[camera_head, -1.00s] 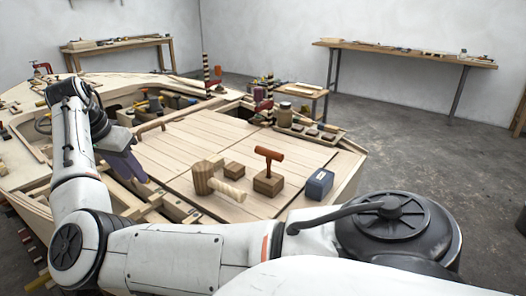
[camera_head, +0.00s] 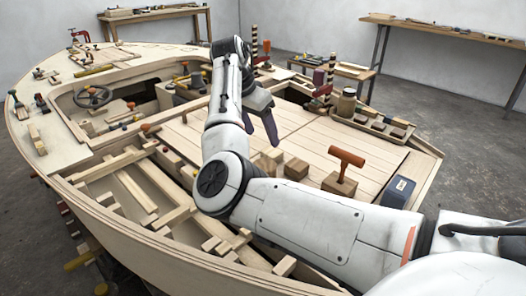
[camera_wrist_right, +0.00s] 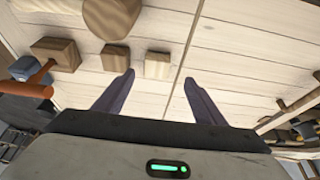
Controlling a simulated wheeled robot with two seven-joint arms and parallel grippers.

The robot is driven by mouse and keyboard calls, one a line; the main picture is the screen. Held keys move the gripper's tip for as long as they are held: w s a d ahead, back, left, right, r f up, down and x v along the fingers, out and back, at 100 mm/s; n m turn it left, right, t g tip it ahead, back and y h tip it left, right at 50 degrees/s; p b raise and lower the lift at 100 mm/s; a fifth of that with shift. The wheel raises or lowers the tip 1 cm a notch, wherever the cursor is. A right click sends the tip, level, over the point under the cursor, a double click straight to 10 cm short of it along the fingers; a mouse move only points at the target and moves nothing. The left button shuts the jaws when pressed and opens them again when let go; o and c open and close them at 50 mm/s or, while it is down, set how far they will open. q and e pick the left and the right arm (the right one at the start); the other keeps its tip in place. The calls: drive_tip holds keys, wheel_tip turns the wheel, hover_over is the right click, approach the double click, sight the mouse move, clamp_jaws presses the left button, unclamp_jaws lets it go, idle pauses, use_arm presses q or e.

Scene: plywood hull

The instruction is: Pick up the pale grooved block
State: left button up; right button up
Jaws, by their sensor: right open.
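A small pale block (camera_wrist_right: 157,65) lies on the planked deck in the right wrist view, just ahead of the gap between my fingers. It looks like the pale block of the task, but its groove is not clear to me. In the head view it also shows in part (camera_head: 273,154), close behind my arm. My right gripper (camera_wrist_right: 158,82) is open and empty, its two dark fingers spread above the deck on either side of the block's line. In the head view this gripper (camera_head: 261,132) points down over the deck. My left gripper is not in view.
A similar block (camera_wrist_right: 115,58) sits close beside it. A round wooden piece (camera_wrist_right: 110,17) and a block with an orange-handled tool (camera_head: 341,184) stand nearby. A blue box (camera_head: 397,191) is farther right. Bare planks (camera_wrist_right: 245,65) lie to the right in the wrist view.

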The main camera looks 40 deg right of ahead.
sight(271, 152)
drive_tip(key=f, duration=0.1)
drive_tip(key=d+f, duration=0.1)
drive_tip(key=f, duration=0.1)
drive_tip(key=shift+s+d, duration=0.25)
drive_tip(key=shift+s, duration=0.15)
drive_tip(key=shift+d+f, duration=0.1)
drive_tip(key=shift+f, duration=0.1)
drive_tip(key=x, duration=0.4)
drive_tip(key=shift+d+f, duration=0.15)
drive_tip(key=shift+f, duration=0.05)
drive_tip(key=shift+w+d+f, duration=0.1)
drive_tip(key=shift+f, duration=0.15)
drive_tip(key=shift+c, duration=0.6)
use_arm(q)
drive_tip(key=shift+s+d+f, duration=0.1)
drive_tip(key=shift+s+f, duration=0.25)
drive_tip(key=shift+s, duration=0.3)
use_arm(e)
drive_tip(key=c, duration=1)
